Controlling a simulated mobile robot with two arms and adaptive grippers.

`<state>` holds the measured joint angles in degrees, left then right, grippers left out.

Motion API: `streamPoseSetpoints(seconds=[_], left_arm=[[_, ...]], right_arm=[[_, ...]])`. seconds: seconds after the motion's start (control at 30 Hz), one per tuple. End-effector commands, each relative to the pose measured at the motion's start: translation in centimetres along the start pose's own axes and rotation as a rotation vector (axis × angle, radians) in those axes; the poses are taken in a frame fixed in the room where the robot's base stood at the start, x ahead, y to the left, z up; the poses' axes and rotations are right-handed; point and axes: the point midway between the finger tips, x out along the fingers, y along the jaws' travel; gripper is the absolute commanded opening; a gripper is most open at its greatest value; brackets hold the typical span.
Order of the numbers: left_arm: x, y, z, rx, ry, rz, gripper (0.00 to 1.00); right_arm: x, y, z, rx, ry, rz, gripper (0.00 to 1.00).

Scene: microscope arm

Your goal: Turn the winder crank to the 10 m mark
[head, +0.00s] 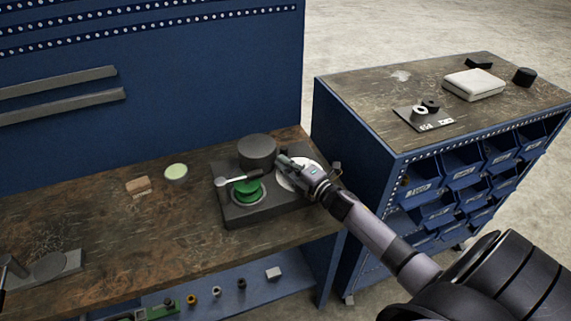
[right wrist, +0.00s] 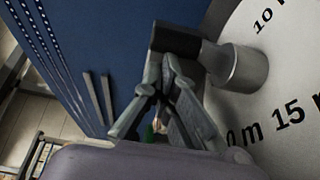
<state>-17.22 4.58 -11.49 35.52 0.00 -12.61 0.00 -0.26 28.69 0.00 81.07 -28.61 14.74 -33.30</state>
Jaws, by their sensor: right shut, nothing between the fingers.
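The winder has a dark base (head: 265,212) on the workbench. It carries a green spool (head: 247,190), a dark grey drum (head: 257,151) and a white dial (head: 313,165) partly hidden by my right gripper. A pale rod with a round end (head: 223,182) reaches over the green spool. In the right wrist view the dial (right wrist: 285,70) shows "10" and "15 m". A metal cylinder with a dark bar (right wrist: 240,68) stands at its left; I cannot tell if it is the crank. My right gripper (head: 283,160) is shut and empty, close by this cylinder; contact is unclear.
A grey stand (head: 50,266) is at the far left. A blue bin cabinet (head: 365,175) with a white box (head: 474,84) stands right. The bench middle is mostly clear.

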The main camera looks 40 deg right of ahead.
Motion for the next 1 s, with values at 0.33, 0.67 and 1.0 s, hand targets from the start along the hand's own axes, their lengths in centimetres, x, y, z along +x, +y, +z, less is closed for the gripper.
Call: streamPoseSetpoints(seconds=[0.33, 0.67, 1.0], left_arm=[[0.7, 0.0, 0.0, 0.000, 0.001, -0.001, 0.80], [1.5, 0.0, 0.0, -0.001, 0.001, -0.001, 0.80], [1.6, 0.0, 0.1, -0.001, 0.001, -0.001, 0.80]], right_arm=[[0.6, 0.0, 0.3, 0.000, 0.001, 0.002, 0.00], [1.2, 0.0, 1.0, -0.001, 0.001, 0.002, 0.00], [1.4, 0.1, 1.2, 0.001, 0.001, 0.001, 0.00]])
